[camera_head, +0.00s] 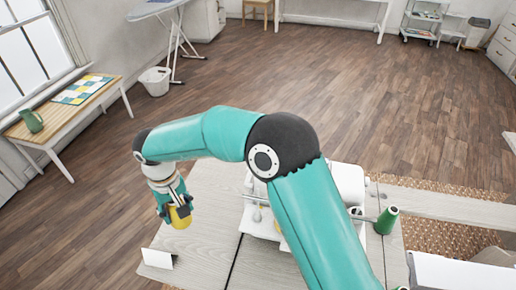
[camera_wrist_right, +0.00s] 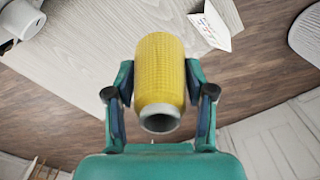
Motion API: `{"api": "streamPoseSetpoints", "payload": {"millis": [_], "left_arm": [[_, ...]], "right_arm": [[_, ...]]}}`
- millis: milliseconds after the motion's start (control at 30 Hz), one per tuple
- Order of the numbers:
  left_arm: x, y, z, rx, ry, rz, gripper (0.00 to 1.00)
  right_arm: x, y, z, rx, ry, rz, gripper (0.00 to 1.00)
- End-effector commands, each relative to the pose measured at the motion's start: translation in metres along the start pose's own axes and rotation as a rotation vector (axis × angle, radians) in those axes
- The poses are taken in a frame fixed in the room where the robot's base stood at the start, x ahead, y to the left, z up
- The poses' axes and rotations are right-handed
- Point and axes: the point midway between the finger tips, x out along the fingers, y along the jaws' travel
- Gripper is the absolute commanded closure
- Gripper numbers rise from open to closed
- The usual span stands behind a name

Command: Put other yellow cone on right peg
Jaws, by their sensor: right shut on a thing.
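My right gripper (camera_head: 176,208) is shut on a yellow thread cone (camera_head: 181,217) above the left part of the wooden cabinet top. In the right wrist view the yellow cone (camera_wrist_right: 161,75) sits between both fingers of my right gripper (camera_wrist_right: 160,100), its hollow grey core end facing the camera. A green cone (camera_head: 387,221) stands to the right of the white sewing machine (camera_head: 348,182). My right arm hides much of the machine and the middle of the cabinet top; I cannot make out the right peg. My left gripper is not in view.
A folded white card (camera_head: 158,259) stands at the cabinet top's (camera_head: 208,250) front left; it also shows in the wrist view (camera_wrist_right: 212,27). A side table (camera_head: 70,118) with a green mug (camera_head: 32,121) is at the left. The floor (camera_head: 240,75) beyond is mostly clear.

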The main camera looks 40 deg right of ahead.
Motion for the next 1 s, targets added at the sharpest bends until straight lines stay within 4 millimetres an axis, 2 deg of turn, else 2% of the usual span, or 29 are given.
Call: {"api": "streamPoseSetpoints", "payload": {"millis": [33,167,300,400,500,600,733,1000], "left_arm": [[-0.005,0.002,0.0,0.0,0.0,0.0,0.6],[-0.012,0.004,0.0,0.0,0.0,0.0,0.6],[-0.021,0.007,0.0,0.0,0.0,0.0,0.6],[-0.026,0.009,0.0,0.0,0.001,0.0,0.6],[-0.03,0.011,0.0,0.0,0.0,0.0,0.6],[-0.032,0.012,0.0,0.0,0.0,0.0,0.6],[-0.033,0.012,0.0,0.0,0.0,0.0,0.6],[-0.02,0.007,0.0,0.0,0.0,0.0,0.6]], "right_arm": [[-0.022,0.011,0.003,-0.018,0.008,0.0,0.82],[-0.075,0.044,0.022,-0.098,0.012,0.003,0.82],[-0.134,0.082,0.055,-0.203,0.011,0.004,0.82],[-0.17,0.107,0.083,-0.274,0.008,0.003,0.82],[-0.197,0.125,0.108,-0.337,0.005,0.0,0.82],[-0.213,0.137,0.127,-0.383,0.003,-0.002,0.82],[-0.223,0.145,0.141,-0.417,0.0,-0.005,0.82],[-0.212,0.146,0.145,-0.427,-0.002,-0.006,0.82]]}}
